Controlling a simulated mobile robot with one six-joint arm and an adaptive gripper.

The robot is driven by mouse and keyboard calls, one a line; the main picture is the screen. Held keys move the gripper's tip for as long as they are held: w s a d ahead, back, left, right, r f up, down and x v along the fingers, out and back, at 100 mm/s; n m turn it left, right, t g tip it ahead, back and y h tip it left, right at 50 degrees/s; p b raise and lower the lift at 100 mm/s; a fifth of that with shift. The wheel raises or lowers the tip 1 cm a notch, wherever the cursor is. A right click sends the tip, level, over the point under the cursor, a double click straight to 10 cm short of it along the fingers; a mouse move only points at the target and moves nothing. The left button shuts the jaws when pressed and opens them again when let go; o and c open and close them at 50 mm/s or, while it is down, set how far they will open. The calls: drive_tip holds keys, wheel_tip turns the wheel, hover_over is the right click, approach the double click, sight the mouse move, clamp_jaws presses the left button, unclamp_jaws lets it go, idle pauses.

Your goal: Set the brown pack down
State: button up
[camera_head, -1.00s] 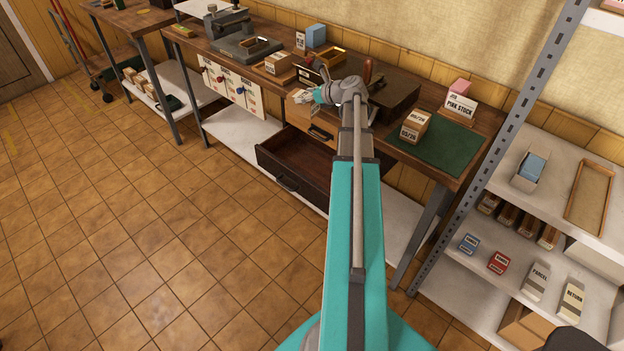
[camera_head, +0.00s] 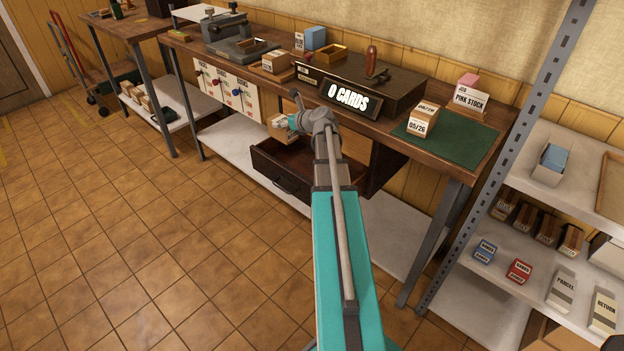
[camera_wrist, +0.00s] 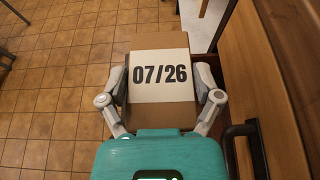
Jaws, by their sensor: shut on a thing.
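The brown pack is a cardboard-brown box with a white label reading 07/26 (camera_wrist: 160,75). My gripper (camera_wrist: 160,98) is shut on it, with one finger against each side. In the head view the pack (camera_head: 277,131) hangs in front of the bench, below the bench top and near the open dark drawer (camera_head: 279,183). My gripper (camera_head: 292,123) and wrist partly hide it and part of the drawer. In the wrist view tiled floor shows to the left of the pack, and a wooden front with a black handle (camera_wrist: 247,143) is close on the right.
The bench carries a dark press with a 0 CARDS sign (camera_head: 354,98). A brown 05/26 pack (camera_head: 422,120) stands on a green mat (camera_head: 465,148). A metal shelf post (camera_head: 500,150) and stocked shelves are at right. Open floor (camera_head: 130,240) lies at left.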

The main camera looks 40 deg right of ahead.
drive_tip(key=shift+f, duration=0.1)
idle(0.3)
wheel_tip(320, 180, down, 14)
drive_tip(key=b, duration=1.3)
drive_tip(key=shift+b, duration=0.4)
drive_tip(key=shift+r, duration=0.2)
drive_tip(key=shift+w+d, duration=0.1)
drive_tip(key=shift+d, duration=0.4)
drive_tip(key=d, duration=0.3)
drive_tip(key=shift+w+d, duration=0.15)
drive_tip(key=shift+d, duration=0.1)
drive_tip(key=shift+a+f+b, duration=0.25)
drive_tip(key=shift+f+b, duration=0.2)
drive_tip(key=shift+f, duration=0.2)
